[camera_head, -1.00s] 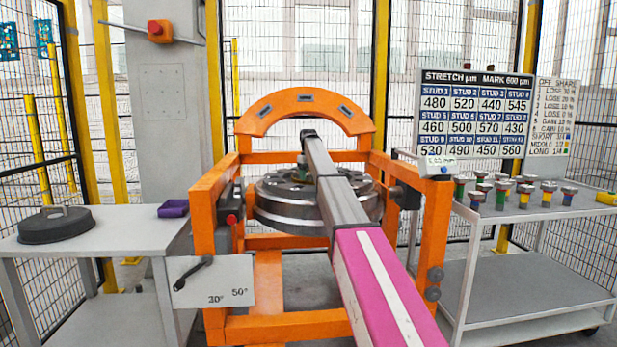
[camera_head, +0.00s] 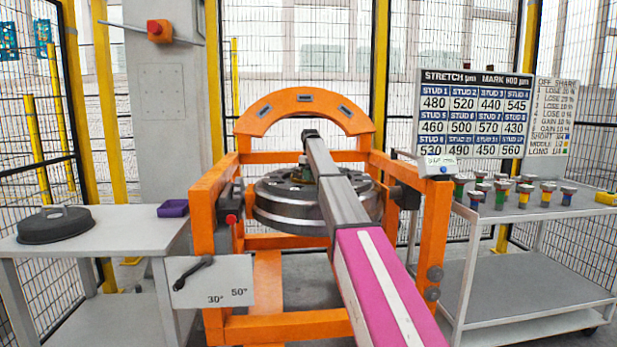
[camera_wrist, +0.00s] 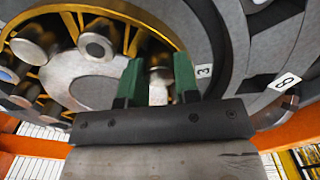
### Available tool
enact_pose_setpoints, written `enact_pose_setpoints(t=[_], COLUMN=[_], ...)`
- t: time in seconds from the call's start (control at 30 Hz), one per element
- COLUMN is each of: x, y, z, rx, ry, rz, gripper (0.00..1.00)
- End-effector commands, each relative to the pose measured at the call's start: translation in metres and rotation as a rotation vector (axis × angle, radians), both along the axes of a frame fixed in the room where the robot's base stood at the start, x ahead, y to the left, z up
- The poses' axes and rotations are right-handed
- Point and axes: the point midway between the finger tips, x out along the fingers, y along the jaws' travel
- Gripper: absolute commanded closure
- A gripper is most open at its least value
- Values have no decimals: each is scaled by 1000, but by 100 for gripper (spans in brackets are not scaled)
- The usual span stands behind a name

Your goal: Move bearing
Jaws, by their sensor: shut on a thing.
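A large grey wheel-like ring (camera_head: 285,215) lies flat within the orange gantry in the head view, its top partly hidden by my arm. In the wrist view I see a round part with a yellow cage (camera_wrist: 178,36) and several silver cylinders, inside a grey ring (camera_wrist: 228,60) bearing labels 3 and 8. I cannot tell which of these is the bearing. My gripper (camera_wrist: 159,70) has green fingers on both sides of a small silver cylindrical part (camera_wrist: 158,92) and is shut on it. In the head view my arm hides the fingers.
The orange gantry frame (camera_head: 203,215) surrounds the wheel, with an arch above it. A left table (camera_head: 120,228) holds a dark round lid (camera_head: 55,226) and a purple tray (camera_head: 173,209). A right cart (camera_head: 530,217) holds several coloured studs. Mesh fencing stands behind.

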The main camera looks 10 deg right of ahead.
Motion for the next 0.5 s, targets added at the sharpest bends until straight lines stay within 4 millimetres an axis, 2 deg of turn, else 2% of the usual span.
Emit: enact_pose_setpoints(t=[0.5], x=[-9], y=[-27], z=[0], rx=[1], ry=[-1], rz=[253], gripper=[100])
